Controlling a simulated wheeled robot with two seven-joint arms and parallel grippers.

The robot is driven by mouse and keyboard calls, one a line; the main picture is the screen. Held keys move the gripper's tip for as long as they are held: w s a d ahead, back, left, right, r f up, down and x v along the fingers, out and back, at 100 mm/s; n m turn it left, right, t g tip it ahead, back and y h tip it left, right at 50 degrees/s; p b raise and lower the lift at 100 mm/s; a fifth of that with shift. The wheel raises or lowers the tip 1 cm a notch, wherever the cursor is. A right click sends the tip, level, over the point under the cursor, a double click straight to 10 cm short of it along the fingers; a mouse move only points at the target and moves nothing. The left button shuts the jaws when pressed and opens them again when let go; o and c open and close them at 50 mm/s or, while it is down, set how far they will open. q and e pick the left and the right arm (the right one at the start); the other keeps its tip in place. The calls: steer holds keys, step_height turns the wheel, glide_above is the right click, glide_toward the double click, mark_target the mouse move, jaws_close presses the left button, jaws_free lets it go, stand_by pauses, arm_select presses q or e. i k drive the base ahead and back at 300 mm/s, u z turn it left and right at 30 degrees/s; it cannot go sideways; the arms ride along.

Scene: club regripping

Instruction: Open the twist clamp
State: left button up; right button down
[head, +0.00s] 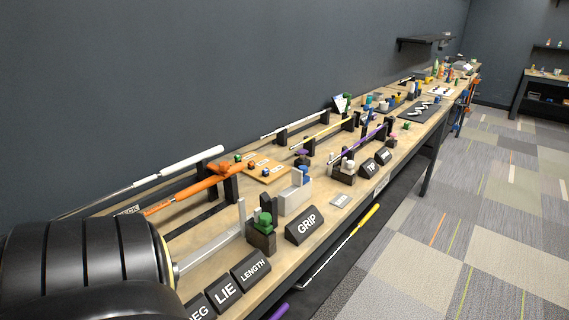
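An orange clamp-like piece (207,183) sits on the near left part of the long workbench. It lies along a club shaft beside a black upright stand (231,188). It looks most like the twist clamp, but I cannot tell whether it is open or closed. A white-gripped club (178,168) lies just behind it, close to the wall. Other orange pieces (463,106) hang at the bench's far front edge, too small to make out. Neither of my gripper's fingers shows in the head view.
A large black ribbed cylinder fills the lower left and hides the near bench end. Black signs reading GRIP (308,226), LIE (225,293) and LENGTH (251,270) line the front edge. A grey bar (212,247) lies behind them. The carpet (450,230) at right is clear.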

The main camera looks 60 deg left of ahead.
mark_target(223, 166)
steer(key=z, duration=0.05)
steer(key=i, duration=1.65)
steer(key=u, duration=4.25)
steer(key=k, duration=0.4)
steer(key=z, duration=0.15)
